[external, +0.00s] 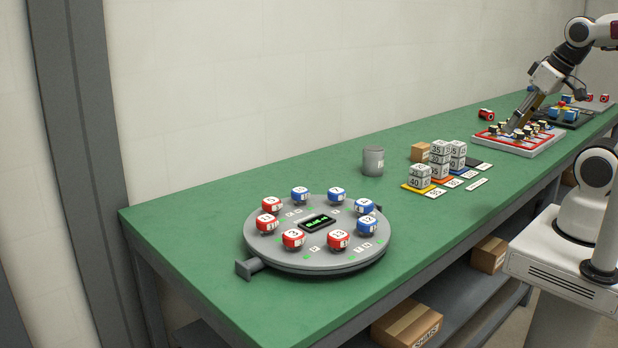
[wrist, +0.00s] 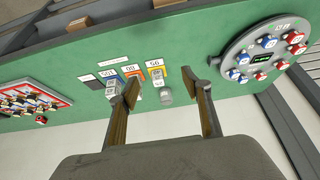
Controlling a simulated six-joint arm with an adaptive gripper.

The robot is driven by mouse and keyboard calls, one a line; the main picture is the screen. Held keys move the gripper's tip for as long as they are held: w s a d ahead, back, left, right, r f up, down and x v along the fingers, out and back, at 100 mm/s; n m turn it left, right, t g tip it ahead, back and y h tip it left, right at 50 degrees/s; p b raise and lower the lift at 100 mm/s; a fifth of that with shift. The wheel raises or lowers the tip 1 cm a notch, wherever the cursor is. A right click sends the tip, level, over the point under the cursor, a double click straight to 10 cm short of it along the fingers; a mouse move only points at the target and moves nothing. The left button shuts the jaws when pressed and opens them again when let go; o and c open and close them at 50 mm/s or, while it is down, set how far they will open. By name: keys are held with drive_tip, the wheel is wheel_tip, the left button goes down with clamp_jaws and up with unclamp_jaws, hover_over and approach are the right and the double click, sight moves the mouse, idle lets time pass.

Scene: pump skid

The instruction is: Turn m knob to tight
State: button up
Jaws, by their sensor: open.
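A white panel with a red border (external: 520,143) carries several small dark and light knobs at the table's far right end. It also shows at the left edge of the wrist view (wrist: 62,110). The knob letters are too small to read, so I cannot tell which is the m knob. My gripper (external: 512,129) points down and left, overlapping the panel in the external view. In the wrist view my gripper (wrist: 160,84) has its fingers apart and empty, with the panel left of them. I see no knob between the fingers.
Stacked numbered blocks (external: 440,160) stand on coloured mats mid-table; a grey cup (external: 373,161) and small box (external: 420,152) are close by. A round turntable (external: 280,252) with red and blue blocks stands at the near end. A dark tray (external: 568,119) lies behind the panel.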

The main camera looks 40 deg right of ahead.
drive_tip(key=shift+a, duration=0.15)
